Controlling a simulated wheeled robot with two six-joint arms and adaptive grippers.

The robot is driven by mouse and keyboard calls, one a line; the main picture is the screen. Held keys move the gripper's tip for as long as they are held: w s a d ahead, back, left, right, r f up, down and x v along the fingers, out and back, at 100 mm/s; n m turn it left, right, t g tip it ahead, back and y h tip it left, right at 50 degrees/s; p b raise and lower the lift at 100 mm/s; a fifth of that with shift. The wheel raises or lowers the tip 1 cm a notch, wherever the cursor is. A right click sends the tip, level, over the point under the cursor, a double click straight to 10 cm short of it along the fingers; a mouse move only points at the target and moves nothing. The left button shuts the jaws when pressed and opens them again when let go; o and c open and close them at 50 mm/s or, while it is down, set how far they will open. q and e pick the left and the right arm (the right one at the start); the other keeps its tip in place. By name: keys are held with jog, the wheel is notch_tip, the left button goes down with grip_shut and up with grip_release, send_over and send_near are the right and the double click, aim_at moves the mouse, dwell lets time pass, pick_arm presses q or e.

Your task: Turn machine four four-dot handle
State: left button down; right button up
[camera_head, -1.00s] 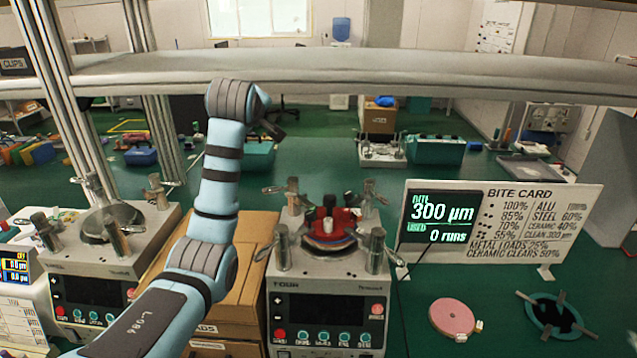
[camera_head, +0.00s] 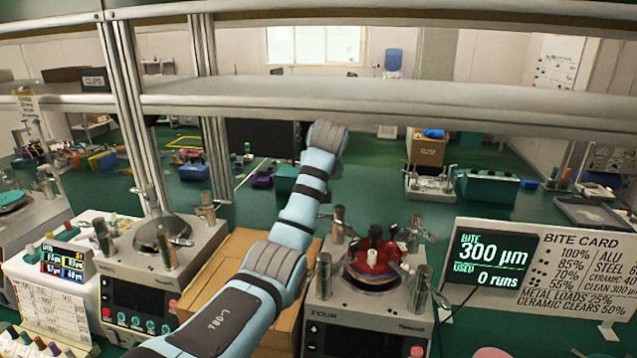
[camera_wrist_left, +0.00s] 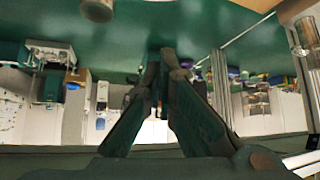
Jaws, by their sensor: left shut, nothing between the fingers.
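Machine four (camera_head: 366,318), a grey box labelled FOUR, stands right of my left arm in the head view. Posts with lever handles stand at its top corners: front left (camera_head: 323,275), front right (camera_head: 418,290), back left (camera_head: 338,225) and back right (camera_head: 411,258). Dot marks on them are too small to read. A red piece with knobs (camera_head: 374,256) sits on its round plate. My left arm rises left of the machine; its gripper does not show in the head view. In the left wrist view my left gripper (camera_wrist_left: 163,58) is shut and empty, with the machine not recognisable there.
A similar machine (camera_head: 150,270) stands at left, with cardboard boxes (camera_head: 228,270) between the two. The bite card (camera_head: 540,262) and its display reading 300 µm stand at right. A shelf (camera_head: 400,104) crosses above, with metal uprights (camera_head: 125,120) at left.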

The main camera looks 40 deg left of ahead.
aim_at(327, 216)
pick_arm(q)
notch_tip(327, 216, down, 5)
jog(key=shift+p, duration=0.55)
jog(key=shift+s+d+n+p, duration=0.15)
jog(key=shift+n+p, duration=0.25)
jog(key=shift+p, duration=0.2)
